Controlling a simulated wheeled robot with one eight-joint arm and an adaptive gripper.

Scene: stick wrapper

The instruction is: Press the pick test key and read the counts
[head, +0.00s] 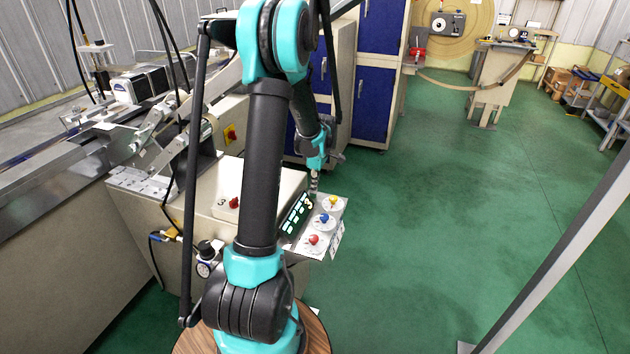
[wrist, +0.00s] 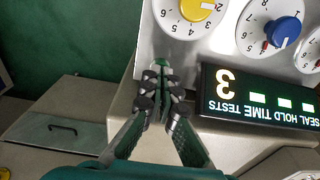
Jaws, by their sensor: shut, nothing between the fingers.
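My gripper (wrist: 161,72) is shut, with its fingertips together at the edge of the white dial panel (wrist: 150,40). A small green patch shows at the tips; I cannot tell whether it is a key or whether the tips touch it. In the head view my gripper (head: 313,192) points down at the far end of the control box. The dark display (wrist: 262,98) appears upside down in the wrist view, labelled SEAL, HOLD, TIME and TESTS. It shows a yellowish figure like a 3 under TESTS and green bars elsewhere. No key marked pick test is readable.
Yellow (head: 333,202), blue (head: 325,218) and red (head: 314,239) knobs stand beside the display. Another red knob (head: 234,202) sits on the beige box. Blue-doored cabinets (head: 380,95) stand behind. The green floor (head: 450,190) to the right is mostly clear.

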